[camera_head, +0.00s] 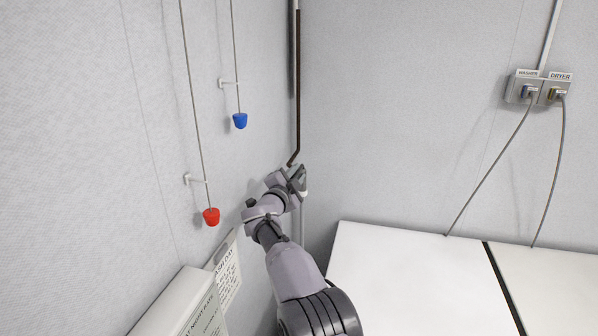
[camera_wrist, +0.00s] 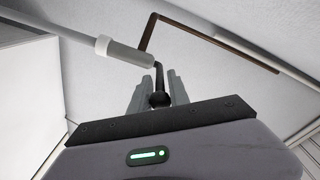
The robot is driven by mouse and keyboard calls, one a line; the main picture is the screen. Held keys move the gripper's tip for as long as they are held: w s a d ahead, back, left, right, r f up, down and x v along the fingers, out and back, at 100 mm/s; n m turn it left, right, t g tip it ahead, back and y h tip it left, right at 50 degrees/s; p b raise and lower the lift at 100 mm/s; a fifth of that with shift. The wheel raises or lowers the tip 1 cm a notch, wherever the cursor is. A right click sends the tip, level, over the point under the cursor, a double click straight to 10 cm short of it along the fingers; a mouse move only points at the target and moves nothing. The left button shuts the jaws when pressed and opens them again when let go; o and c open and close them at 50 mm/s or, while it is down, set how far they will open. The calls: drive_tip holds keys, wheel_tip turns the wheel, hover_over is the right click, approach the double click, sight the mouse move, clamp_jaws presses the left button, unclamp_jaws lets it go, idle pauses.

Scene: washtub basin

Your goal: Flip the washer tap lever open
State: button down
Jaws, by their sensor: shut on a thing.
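The tap lever (camera_wrist: 158,76) shows in the wrist view as a thin dark rod with a round black knob (camera_wrist: 160,99). The rod meets the end of a light grey pipe (camera_wrist: 130,52) with a white collar. My gripper (camera_wrist: 159,88) has its two grey fingers on either side of the knob and is shut on the lever. In the head view my gripper (camera_head: 298,178) is at the wall corner, by the lower end of a dark brown pipe (camera_head: 298,80). The lever cannot be made out there; my gripper and arm cover that spot.
A red knob (camera_head: 211,217) and a blue knob (camera_head: 240,121) hang on cords along the left wall. White machine tops (camera_head: 390,270) stand at lower right. Cables run from the labelled wall outlets (camera_head: 540,90). Notices (camera_head: 228,272) are at lower left.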

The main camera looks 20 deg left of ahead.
drive_tip(key=c, duration=1.5)
unclamp_jaws()
drive_tip(key=shift+a, duration=0.15)
drive_tip(key=shift+s, duration=0.1)
drive_tip(key=s, duration=0.4)
drive_tip(key=s+b, duration=0.1)
drive_tip(key=s, duration=0.7)
drive_tip(key=shift+a, duration=0.4)
